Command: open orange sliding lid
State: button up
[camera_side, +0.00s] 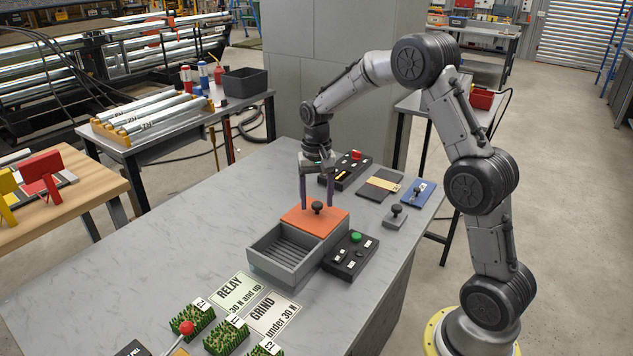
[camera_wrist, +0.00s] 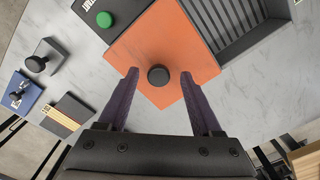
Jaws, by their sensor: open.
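The orange sliding lid (camera_side: 301,219) covers the far part of a grey box (camera_side: 277,270), and the near part shows an open, ribbed, empty inside. A dark round knob (camera_side: 317,207) stands on the lid. My gripper (camera_side: 318,206) points down over the lid with its two purple fingers apart. In the wrist view the lid (camera_wrist: 190,60) fills the middle and the knob (camera_wrist: 158,75) shows between and just beyond the fingertips of my gripper (camera_wrist: 159,74). The fingers do not appear to touch the knob. The ribbed box inside (camera_wrist: 235,20) is at upper right.
A black panel with a green button (camera_side: 356,237) stands right beside the box. A grey block with a knob (camera_side: 396,215), a blue plate (camera_side: 418,192) and a black box with a red button (camera_side: 356,155) lie behind.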

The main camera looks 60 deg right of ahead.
aim_at(316, 204)
notch_tip(316, 204, up, 14)
jog(key=shift+f, duration=0.25)
dwell(0.3)
jog(key=s+a+r+n+t, duration=0.3)
jog(key=s+a+r, duration=0.7)
jog(key=s, duration=0.2)
jog(key=s+a+f+n+t, duration=0.1)
jog(key=s+f+n, duration=0.2)
jog(key=s+f, duration=0.2)
jog(key=s+a+f+n+t, duration=0.1)
jog(key=s+a+f+n, duration=0.1)
jog(key=s+f, duration=0.3)
jog(key=s+n, duration=0.1)
jog(key=s, duration=0.3)
jog(key=shift+s+a+t, duration=0.3)
